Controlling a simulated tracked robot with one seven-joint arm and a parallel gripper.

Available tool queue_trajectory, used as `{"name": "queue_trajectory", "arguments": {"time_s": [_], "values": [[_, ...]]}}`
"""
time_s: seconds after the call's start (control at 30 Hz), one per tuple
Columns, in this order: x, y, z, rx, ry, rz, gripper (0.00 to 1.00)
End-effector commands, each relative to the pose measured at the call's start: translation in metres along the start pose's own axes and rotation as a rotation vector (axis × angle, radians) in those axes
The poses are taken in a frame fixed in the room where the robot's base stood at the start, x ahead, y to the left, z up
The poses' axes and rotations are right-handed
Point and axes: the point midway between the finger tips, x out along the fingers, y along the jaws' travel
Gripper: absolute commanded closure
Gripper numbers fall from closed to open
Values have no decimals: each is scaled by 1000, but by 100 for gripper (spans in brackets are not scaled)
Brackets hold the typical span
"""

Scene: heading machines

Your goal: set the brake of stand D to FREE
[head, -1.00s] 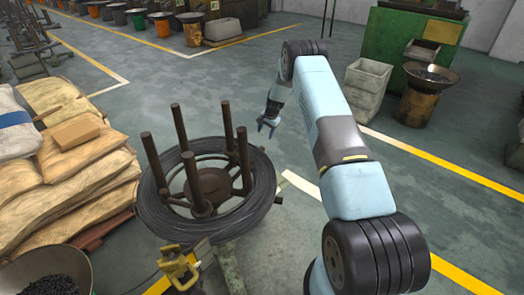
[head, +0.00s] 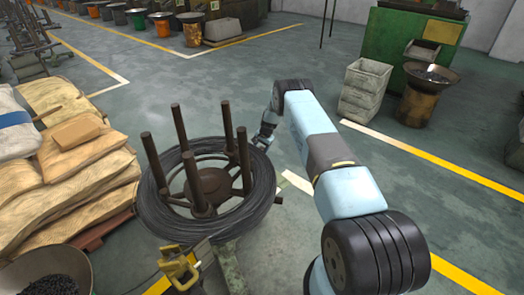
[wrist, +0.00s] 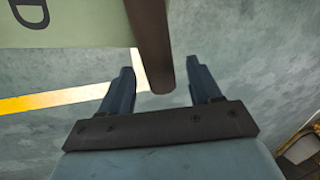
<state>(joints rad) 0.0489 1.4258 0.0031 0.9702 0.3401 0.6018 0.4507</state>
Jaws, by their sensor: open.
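The stand (head: 208,185) is brown, with several upright posts and a coil of dark wire around them, in the head view. In the wrist view a pale green part (wrist: 80,30) with a dark mark like a "D" fills the top left. A dark brown bar (wrist: 153,40), perhaps the brake lever, runs down along its right edge. Its rounded end lies between my gripper's (wrist: 160,68) two blue fingers in the picture, with gaps on both sides. In the head view my open gripper (head: 260,143) is at the coil's far right edge, partly hidden.
Filled sacks (head: 70,150) are stacked at the left. A yellow fitting (head: 178,270) is at the stand's near side. Grey crates (head: 364,92) and a pan on a drum (head: 430,78) stand at the right. The floor right of the coil is mostly clear.

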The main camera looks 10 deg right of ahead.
Motion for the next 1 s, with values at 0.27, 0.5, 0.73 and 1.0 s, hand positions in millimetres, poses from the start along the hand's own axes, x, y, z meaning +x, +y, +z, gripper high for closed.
{"name": "queue_trajectory", "arguments": {"time_s": [0.27, 0.5, 0.73, 1.0], "values": [[16, 0, 0, 0, 0, 0, 37], [16, 0, 0, 0, 1, 0, 37], [16, 0, 0, 1, 0, 0, 54], [16, 0, -1, 1, 1, -1, 80]]}}
